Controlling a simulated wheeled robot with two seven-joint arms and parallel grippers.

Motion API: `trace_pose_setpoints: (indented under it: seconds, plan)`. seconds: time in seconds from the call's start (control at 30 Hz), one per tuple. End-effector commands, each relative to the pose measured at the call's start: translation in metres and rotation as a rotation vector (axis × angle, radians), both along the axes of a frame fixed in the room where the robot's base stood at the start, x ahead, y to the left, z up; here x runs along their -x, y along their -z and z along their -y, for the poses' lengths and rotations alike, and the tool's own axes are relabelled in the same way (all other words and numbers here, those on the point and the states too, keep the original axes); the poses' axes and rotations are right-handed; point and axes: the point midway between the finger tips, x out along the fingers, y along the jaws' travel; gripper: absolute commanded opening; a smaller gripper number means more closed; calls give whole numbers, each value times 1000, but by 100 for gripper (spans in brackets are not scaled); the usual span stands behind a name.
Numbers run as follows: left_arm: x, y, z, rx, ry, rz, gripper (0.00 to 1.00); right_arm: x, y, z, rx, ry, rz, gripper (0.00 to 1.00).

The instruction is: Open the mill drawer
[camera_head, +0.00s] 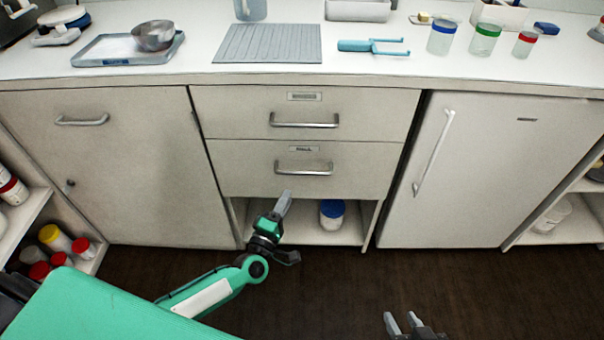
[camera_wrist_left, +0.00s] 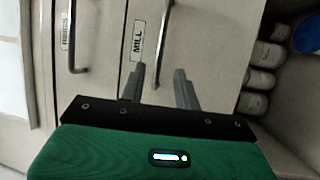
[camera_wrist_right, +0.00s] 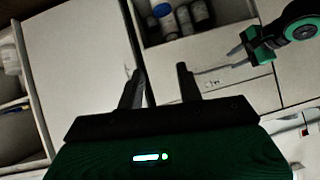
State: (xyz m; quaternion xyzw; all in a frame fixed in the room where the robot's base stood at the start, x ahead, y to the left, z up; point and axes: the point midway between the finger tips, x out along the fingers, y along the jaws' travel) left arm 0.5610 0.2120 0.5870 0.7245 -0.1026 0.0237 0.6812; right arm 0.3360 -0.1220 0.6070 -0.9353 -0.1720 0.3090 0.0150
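The mill drawer (camera_head: 240,170) is the lower of two cream drawers and looks closed. Its label reads MILL, clearest in the left wrist view, and its metal bar handle (camera_head: 304,168) is horizontal. My left gripper (camera_head: 287,196) is in front of the drawer's lower part, just below the handle. In the left wrist view, my left gripper (camera_wrist_left: 159,70) is open, and the handle (camera_wrist_left: 160,45) shows in line with the gap between its fingers. Contact cannot be told. My right gripper (camera_head: 401,317) is low over the floor, open and empty; it also shows in the right wrist view (camera_wrist_right: 160,70).
The upper drawer (camera_head: 235,108) has a similar handle (camera_head: 304,120). An open shelf below holds a blue-lidded jar (camera_head: 332,215). A door cabinet (camera_head: 130,180) stands left and a white door (camera_head: 480,170) right. The dark floor (camera_head: 330,290) in front is clear.

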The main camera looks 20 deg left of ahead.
Motion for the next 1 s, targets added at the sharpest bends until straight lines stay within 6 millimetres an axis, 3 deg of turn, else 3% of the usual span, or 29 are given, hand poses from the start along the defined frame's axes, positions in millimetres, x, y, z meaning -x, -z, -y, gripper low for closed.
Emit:
trace_pose_setpoints:
  seconds: [0.2,0.5,0.7,1.0]
  plan:
    - [-44,-8,5,-1,0,2,32,-1,1,-5,-19,-4,31,36]
    - [-89,-15,11,-2,0,0,32,-3,0,-12,-49,-6,82,36]
    - [-101,-17,12,-2,1,-1,32,-4,-1,-15,-62,-6,102,36]
    - [-102,-17,13,-2,0,-2,32,-2,1,-18,-66,-10,101,36]
